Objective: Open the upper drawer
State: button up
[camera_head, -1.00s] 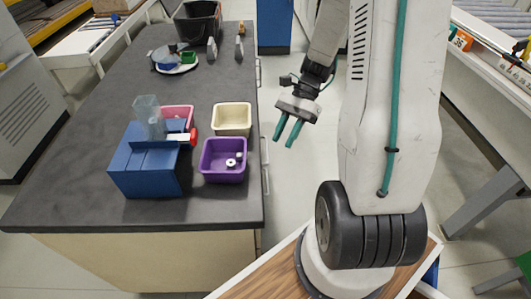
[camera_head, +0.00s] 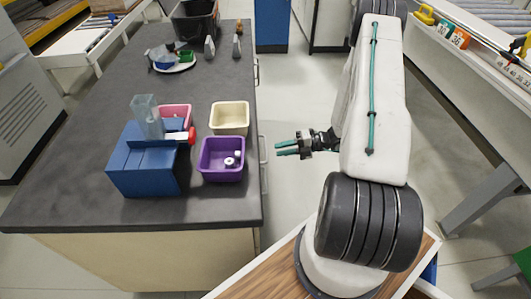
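The dark-topped workbench (camera_head: 100,185) has its drawer side on the right, seen steeply from above, so the drawer fronts are mostly hidden. Two pale bar handles show along that side near the front: one handle (camera_head: 262,147) level with my gripper and another handle (camera_head: 265,180) closer to the camera. I cannot tell for sure which belongs to the upper drawer. No drawer is visibly pulled out. My gripper (camera_head: 277,149) has teal fingers pointing left at the bench side. They are apart, empty and a short way right of the handles, not touching.
On the bench stand a blue box (camera_head: 145,170), a purple bin (camera_head: 222,165) with small white parts, a cream bin (camera_head: 230,115) and a black crate (camera_head: 195,25). The floor (camera_head: 295,100) right of the bench is clear. A shelf (camera_head: 480,45) stands far right.

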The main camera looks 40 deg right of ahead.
aim_at(266, 151)
jog(key=x, duration=0.6)
jog(key=shift+w+a+f, duration=0.1)
jog(key=shift+w+a, duration=0.05)
jog(key=shift+a, duration=0.15)
grip_shut()
